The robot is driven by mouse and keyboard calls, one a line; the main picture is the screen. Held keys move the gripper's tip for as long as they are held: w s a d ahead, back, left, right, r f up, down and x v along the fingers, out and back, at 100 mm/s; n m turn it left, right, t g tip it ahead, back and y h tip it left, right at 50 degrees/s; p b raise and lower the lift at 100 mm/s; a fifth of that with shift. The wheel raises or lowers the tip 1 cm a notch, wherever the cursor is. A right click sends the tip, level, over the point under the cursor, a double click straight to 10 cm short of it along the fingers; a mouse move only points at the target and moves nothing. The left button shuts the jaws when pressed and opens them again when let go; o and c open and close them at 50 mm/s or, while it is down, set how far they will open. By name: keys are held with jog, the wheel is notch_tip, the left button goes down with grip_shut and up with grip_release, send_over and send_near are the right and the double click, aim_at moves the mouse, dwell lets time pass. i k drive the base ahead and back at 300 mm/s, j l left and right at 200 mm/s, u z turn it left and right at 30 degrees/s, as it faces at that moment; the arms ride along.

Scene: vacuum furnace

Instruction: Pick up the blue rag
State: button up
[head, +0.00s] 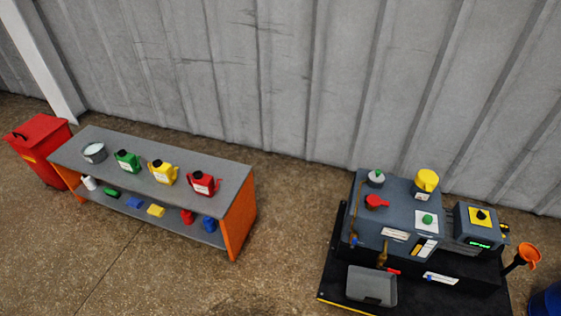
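The lower shelf of the bench holds two blue things. One is a small blue piece (134,202) between a green piece (111,193) and a yellow piece (156,210); it looks like a folded rag. The other is a darker blue thing (209,224) at the right end, beside a red one (187,216). Both are too small to tell for certain which is cloth. My gripper is not in view.
The grey-topped bench (220,174) carries a metal tin (94,152) and green, yellow and red cans. A red bin (42,147) stands to its left. A furnace pump unit (400,215) stands at the right. The floor between is clear.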

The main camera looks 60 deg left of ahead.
aim_at(134, 202)
jog(key=u, duration=3.35)
